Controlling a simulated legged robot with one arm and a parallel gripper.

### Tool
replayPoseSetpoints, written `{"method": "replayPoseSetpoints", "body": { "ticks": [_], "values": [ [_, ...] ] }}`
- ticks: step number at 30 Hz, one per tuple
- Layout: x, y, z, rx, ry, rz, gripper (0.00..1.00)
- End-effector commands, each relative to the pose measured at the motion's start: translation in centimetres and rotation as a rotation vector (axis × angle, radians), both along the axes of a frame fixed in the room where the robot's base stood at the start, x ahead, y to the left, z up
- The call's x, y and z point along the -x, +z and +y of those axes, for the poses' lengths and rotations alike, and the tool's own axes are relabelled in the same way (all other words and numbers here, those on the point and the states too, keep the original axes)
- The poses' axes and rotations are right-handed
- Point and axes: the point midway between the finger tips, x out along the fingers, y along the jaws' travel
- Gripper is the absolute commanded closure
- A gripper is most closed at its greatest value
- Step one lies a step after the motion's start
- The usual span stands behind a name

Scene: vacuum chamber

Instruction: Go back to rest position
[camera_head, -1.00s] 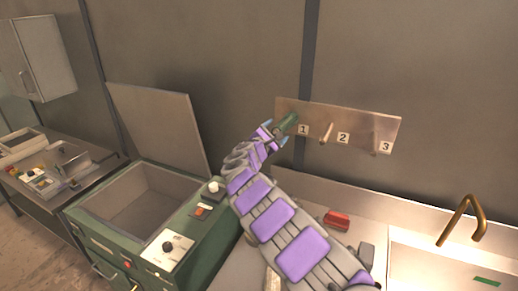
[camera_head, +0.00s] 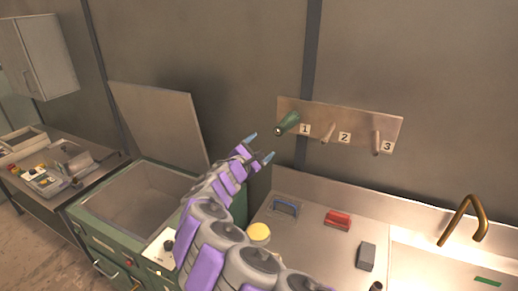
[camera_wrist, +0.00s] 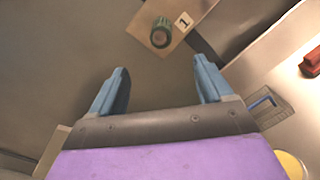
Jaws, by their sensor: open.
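My gripper (camera_head: 260,147) is open and empty, with its two blue fingertips apart. It is in front of the wall, to the left of and below the peg board (camera_head: 350,124). A green object (camera_head: 288,122) sits at the peg position beside label 1, clear of my fingers. In the wrist view the green object (camera_wrist: 161,33) lies beyond the gap between my fingers (camera_wrist: 163,90), seen end-on. My purple and grey arm reaches up from the bottom of the head view and hides part of the green chamber and the counter.
The open green chamber (camera_head: 95,212) stands left with its lid raised. On the counter are a blue-handled item (camera_head: 284,207), a red block (camera_head: 338,220), a grey block (camera_head: 366,256) and a yellow round object (camera_head: 259,232). A brass faucet (camera_head: 466,218) stands right.

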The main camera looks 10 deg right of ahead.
Motion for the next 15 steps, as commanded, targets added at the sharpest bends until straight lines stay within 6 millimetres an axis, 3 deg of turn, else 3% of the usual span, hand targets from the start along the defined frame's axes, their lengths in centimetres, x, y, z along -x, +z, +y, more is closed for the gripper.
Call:
{"method": "replayPoseSetpoints", "body": {
  "ticks": [11, 15],
  "values": [
    [0.2, 0.1, 0.0, -0.001, -0.002, -0.002, 0.20],
    [1.3, 1.8, -1.8, -0.032, -0.055, -0.037, 0.20]
  ]
}}
